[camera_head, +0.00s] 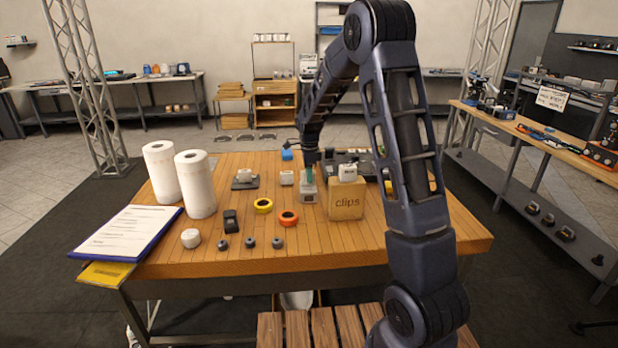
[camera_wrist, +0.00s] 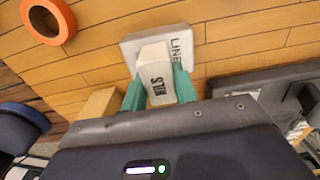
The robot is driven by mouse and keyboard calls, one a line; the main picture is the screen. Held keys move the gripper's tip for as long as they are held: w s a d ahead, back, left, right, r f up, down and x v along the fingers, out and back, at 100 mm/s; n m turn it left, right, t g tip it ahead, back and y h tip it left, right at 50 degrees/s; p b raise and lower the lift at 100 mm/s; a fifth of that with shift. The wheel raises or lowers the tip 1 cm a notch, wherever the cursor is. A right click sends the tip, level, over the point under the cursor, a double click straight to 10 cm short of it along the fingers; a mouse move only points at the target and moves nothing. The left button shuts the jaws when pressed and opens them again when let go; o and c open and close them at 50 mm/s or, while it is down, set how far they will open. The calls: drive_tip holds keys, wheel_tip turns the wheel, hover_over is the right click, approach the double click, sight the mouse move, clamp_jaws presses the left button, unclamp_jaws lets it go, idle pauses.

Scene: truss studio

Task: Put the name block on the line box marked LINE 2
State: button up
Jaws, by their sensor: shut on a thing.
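My gripper (camera_head: 310,173) has teal fingers and is shut on a white name block (camera_wrist: 157,62). In the wrist view the gripper (camera_wrist: 160,88) grips the block from both sides, and its lettering looks like NILS. A light grey line box (camera_wrist: 186,40) lies directly behind the block in that view. Its lettering reads LINE, and the number is hidden. In the head view a grey line box (camera_head: 308,194) stands on the table just below my fingers. Whether the block touches the box I cannot tell.
A cardboard box marked clips (camera_head: 346,203) with a white block (camera_head: 347,172) on top stands close on the right. A small white box (camera_head: 286,178) stands left. Yellow (camera_head: 263,206) and orange (camera_head: 288,218) tape rolls lie in front. Two white rolls (camera_head: 195,185) stand farther left.

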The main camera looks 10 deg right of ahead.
drive_tip(key=shift+f, duration=0.5)
drive_tip(key=shift+f, duration=0.1)
drive_tip(key=o, duration=1)
drive_tip(key=shift+c, duration=0.2)
